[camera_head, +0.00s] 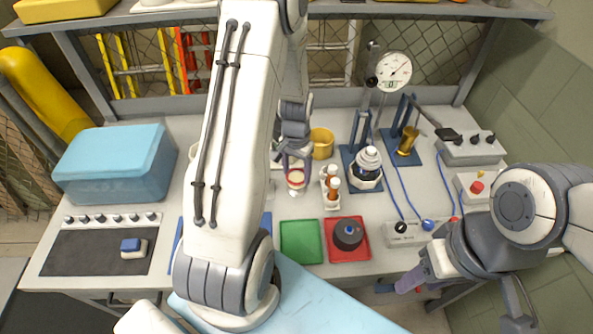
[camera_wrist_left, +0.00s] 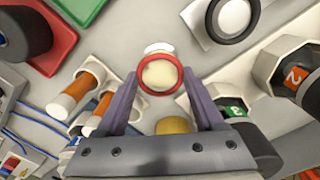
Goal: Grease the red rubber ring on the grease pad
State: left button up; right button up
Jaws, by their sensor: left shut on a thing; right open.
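The red rubber ring (camera_wrist_left: 160,93) is between the tips of my left gripper (camera_wrist_left: 159,75), which is shut on it; a finger lies on each side. A cream round surface (camera_wrist_left: 160,74) shows through the ring; it may be the grease pad, and I cannot tell whether they touch. In the head view my left gripper (camera_head: 295,166) points down over the middle of the bench, at the same cream round thing with a red edge (camera_head: 296,187). My right gripper (camera_head: 409,280) is open and empty at the bench's front right.
A green tray (camera_head: 301,242) and a red tray (camera_head: 331,258) with a black round part (camera_head: 348,234) lie in front. Small bottles (camera_head: 331,185) stand close right of my left gripper. A yellow cup (camera_head: 322,143) is behind. A blue bin (camera_head: 115,165) is at left.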

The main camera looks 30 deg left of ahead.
pick_arm(q)
jog(key=shift+f+b, duration=0.3)
jog(key=shift+f, duration=0.25)
dwell(0.4)
jog(key=shift+r+n+p, duration=0.1)
jog(key=shift+n+p, duration=0.2)
jog(key=shift+n, duration=2)
jog(key=m, duration=0.5)
jog(key=shift+p, duration=0.35)
jog(key=m, duration=0.4)
